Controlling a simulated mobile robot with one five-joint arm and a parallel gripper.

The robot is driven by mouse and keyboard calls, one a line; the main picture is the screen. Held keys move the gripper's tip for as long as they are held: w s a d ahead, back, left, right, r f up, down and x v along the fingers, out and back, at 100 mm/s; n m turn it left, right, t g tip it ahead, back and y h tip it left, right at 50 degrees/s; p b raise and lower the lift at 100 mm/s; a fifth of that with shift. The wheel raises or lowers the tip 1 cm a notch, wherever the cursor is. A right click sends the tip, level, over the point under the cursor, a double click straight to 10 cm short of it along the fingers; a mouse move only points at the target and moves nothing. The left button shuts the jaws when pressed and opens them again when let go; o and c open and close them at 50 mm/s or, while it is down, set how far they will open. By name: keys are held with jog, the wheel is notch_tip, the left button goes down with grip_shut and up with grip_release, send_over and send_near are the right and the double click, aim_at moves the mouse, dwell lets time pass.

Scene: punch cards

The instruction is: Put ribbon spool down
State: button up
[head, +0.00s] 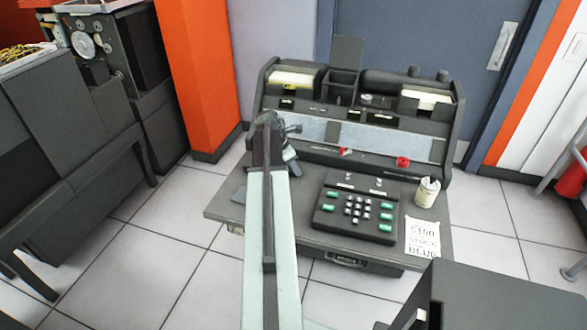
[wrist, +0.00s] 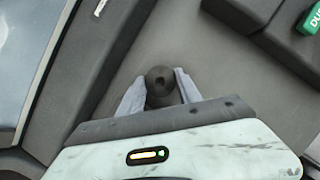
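The ribbon spool (wrist: 161,82) is a small dark round piece with a hole in its end, seen in the wrist view. It sits between the two grey fingers of my gripper (wrist: 160,90), which look closed against its sides. In the head view my gripper (head: 291,160) is over the left part of the dark punch-card desk (head: 225,205), left of the keypad. I cannot make out the spool there, and the gap beneath it is hard to judge.
A keypad unit (head: 355,208) with green keys is on the desk. A cream can (head: 427,192) and a paper note (head: 422,237) are at its right. The upright back panel (head: 390,138) rises behind. An orange pillar (head: 200,75) stands behind left.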

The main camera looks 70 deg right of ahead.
jog(key=o, duration=0.3)
jog(key=shift+o, duration=0.2)
jog(key=shift+r, duration=0.15)
jog(key=p+v, duration=1.1)
jog(key=v, duration=0.1)
